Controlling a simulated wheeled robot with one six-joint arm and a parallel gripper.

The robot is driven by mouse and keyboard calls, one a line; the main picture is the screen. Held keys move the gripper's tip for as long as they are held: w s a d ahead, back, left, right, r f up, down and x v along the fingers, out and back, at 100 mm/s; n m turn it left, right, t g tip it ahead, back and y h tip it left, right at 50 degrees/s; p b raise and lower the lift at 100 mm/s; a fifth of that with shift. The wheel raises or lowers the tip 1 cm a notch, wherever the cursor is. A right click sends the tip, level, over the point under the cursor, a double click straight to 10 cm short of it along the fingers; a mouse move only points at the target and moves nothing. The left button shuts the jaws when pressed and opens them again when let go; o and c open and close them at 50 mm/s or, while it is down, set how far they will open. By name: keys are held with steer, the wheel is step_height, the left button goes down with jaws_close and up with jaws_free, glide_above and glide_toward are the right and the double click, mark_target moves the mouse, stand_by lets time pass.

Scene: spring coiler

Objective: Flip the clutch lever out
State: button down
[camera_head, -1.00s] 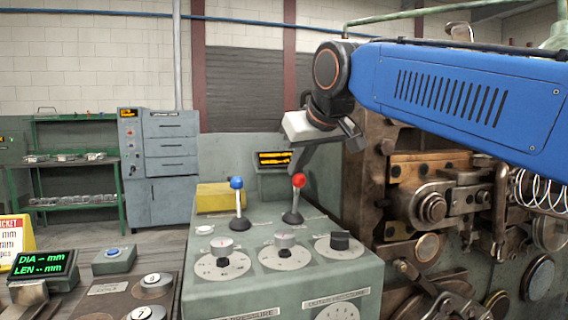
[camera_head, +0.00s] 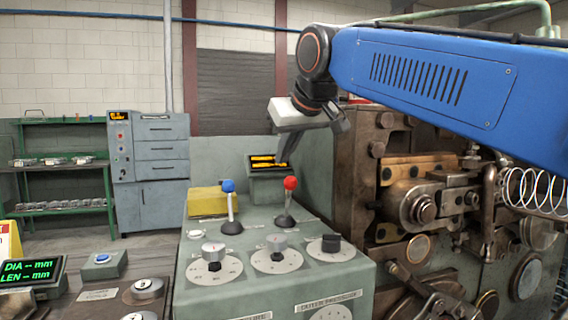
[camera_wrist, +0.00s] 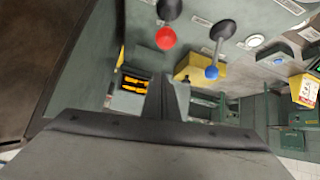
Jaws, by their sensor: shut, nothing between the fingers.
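Two levers rise from the green control console (camera_head: 235,262): one with a red ball (camera_head: 290,183) and one with a blue ball (camera_head: 228,186). Their labels are too small to read, so I cannot tell which is the clutch lever. Both stand nearly upright, leaning slightly. My gripper (camera_head: 282,163) is shut and empty, pointing down above and behind the red ball, apart from it in the picture. In the wrist view my shut fingers (camera_wrist: 168,92) show below the red ball (camera_wrist: 166,38), with the blue ball (camera_wrist: 211,72) to the right.
Dials (camera_head: 276,255) sit in front of the levers. A yellow box (camera_head: 207,201) and an orange-lit display (camera_head: 268,162) stand behind. The spring coiler machine (camera_head: 420,200) fills the right side. A button panel (camera_head: 145,290) is at front left.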

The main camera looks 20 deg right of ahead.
steer(key=v, duration=0.8)
steer(key=shift+s+f, duration=0.2)
